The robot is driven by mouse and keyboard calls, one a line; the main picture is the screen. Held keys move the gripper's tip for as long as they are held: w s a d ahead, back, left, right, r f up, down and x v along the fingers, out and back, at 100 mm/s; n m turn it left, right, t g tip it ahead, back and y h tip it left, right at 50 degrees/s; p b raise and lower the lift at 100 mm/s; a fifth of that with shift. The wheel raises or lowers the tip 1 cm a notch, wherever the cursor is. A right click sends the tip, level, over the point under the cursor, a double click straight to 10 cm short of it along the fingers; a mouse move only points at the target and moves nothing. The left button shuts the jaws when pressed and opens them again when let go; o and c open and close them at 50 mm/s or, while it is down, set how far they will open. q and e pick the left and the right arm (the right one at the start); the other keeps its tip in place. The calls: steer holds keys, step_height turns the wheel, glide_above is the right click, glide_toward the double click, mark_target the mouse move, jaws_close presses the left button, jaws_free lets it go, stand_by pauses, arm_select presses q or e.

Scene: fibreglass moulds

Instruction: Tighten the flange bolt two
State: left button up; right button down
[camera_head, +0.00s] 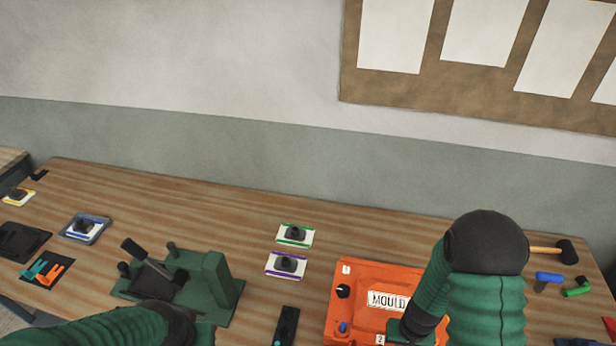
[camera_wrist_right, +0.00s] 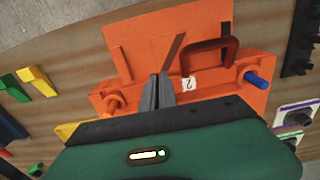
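The orange mould (camera_head: 372,272) lies on the bench, with a white MOULD label and small tags 1 (camera_head: 347,268) and 2 (camera_head: 380,339). Tag 2 also shows in the right wrist view (camera_wrist_right: 189,84). My right gripper (camera_wrist_right: 158,76) is over the mould, its grey fingers close together beside tag 2, with nothing visible between them. A blue-ended peg (camera_wrist_right: 257,79) and an orange rounded bolt-like part (camera_wrist_right: 113,103) flank it. I cannot tell which part is flange bolt two; the hand covers part of the mould. My left arm comes in at lower left; its fingers cannot be made out.
A green fixture with a dark lever (camera_head: 145,258) stands near my left arm. A red-brown handle (camera_wrist_right: 212,50) rises from the mould close to my right fingers. Small cards with dark knobs (camera_head: 294,235) and a hammer (camera_head: 562,250) lie around. The bench's back middle is clear.

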steer(key=shift+w+a, duration=0.25)
steer(key=shift+w, duration=0.15)
stand_by(0.3)
steer(key=shift+s+a, duration=0.2)
steer(key=shift+a, duration=0.05)
steer(key=shift+r, duration=0.1)
steer(key=r+p, duration=0.1)
steer(key=r, duration=0.1)
steer(key=r+p, duration=0.3)
steer(key=p, duration=0.1)
steer(key=shift+s+r, duration=0.25)
steer(key=shift+r, duration=0.15)
